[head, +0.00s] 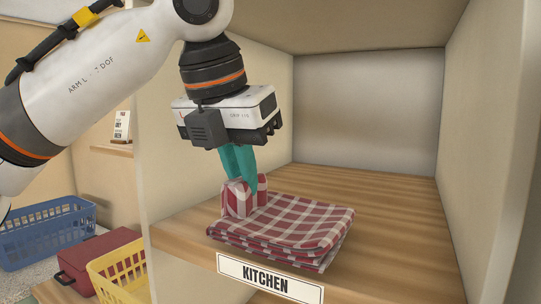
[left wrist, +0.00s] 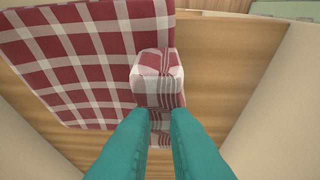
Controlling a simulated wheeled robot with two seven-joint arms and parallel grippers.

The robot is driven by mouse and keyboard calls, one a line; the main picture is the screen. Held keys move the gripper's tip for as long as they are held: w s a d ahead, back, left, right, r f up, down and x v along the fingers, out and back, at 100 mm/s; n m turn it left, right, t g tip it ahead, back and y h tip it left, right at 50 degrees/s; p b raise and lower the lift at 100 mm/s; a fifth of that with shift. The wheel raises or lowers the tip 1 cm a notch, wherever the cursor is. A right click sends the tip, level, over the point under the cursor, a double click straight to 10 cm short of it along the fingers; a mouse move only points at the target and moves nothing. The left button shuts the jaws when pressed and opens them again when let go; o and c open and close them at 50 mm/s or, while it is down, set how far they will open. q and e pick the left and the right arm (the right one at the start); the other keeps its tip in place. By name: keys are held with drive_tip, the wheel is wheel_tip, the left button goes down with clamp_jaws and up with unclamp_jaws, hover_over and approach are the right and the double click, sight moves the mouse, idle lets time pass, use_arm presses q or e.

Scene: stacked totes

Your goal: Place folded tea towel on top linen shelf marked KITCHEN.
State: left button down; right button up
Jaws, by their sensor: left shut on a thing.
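The folded tea towel (head: 285,228) is red and white checked. It lies at the front of the wooden shelf (head: 380,205) marked by the KITCHEN label (head: 269,279). My left gripper (head: 243,190) points down with its teal fingers shut on a bunched edge of the towel, at the towel's left side. In the left wrist view the fingers (left wrist: 158,118) pinch that raised fold, and the flat part of the towel (left wrist: 85,55) spreads to the upper left. The towel's underside is hidden, so full contact with the shelf is hard to tell. My right gripper is not in view.
The shelf has side walls, a back wall and a ceiling panel above. Bare wood lies behind and right of the towel. Outside the left wall are a blue basket (head: 45,232), a red box (head: 98,259), a yellow basket (head: 122,272) and a small white card (head: 121,127).

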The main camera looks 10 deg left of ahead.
sight(267, 191)
use_arm(q)
drive_tip(key=w, duration=0.1)
drive_tip(key=w+d, duration=0.1)
drive_tip(key=shift+w+p, duration=0.4)
drive_tip(key=shift+w+d+r, duration=0.1)
drive_tip(key=shift+w, duration=0.1)
drive_tip(key=shift+w+d+r+p, duration=0.1)
drive_tip(key=shift+w+d+p, duration=0.2)
drive_tip(key=shift+w+p, duration=0.35)
drive_tip(key=shift+w+d+r+p, duration=0.1)
drive_tip(key=shift+w+d+p, duration=0.15)
drive_tip(key=shift+w+p, duration=0.3)
drive_tip(key=shift+x, duration=1.05)
drive_tip(key=shift+f, duration=0.15)
drive_tip(key=shift+s+a, duration=0.1)
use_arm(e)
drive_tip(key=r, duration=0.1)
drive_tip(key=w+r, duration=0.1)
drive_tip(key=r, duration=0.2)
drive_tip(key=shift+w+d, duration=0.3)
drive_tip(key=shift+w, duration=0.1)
